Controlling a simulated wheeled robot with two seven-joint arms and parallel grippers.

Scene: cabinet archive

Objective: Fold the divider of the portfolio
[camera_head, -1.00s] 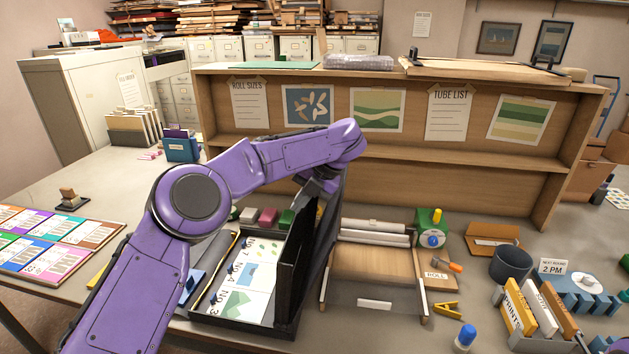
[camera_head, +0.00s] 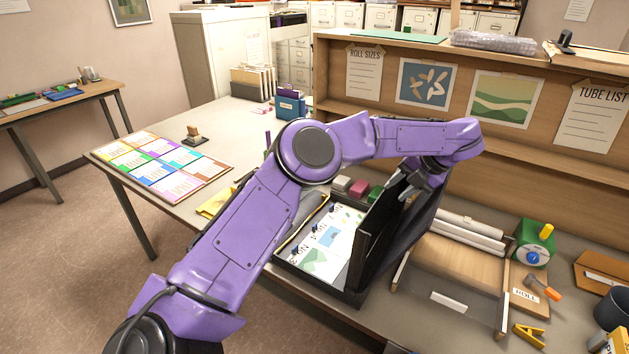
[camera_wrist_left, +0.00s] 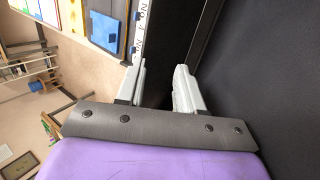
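The open black portfolio (camera_head: 350,292) lies on the table with prints (camera_head: 328,243) in its left part. Its black divider (camera_head: 372,235) stands steeply upright to the right of the prints. The dark lid (camera_head: 418,235) stands behind it, leaning right. My left gripper (camera_head: 412,190) is at the upper edges of the two panels. In the left wrist view its two grey fingers (camera_wrist_left: 160,88) are apart, with a dark panel surface showing between them. I cannot tell whether they touch the divider. The lid fills the right of that view. My right gripper is out of view.
A wooden roll stand (camera_head: 460,265) is close on the portfolio's right. Coloured blocks (camera_head: 358,188) sit behind it. A card board (camera_head: 163,165) and a stamp (camera_head: 194,135) are to the left. A wooden shelf unit (camera_head: 500,163) stands behind.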

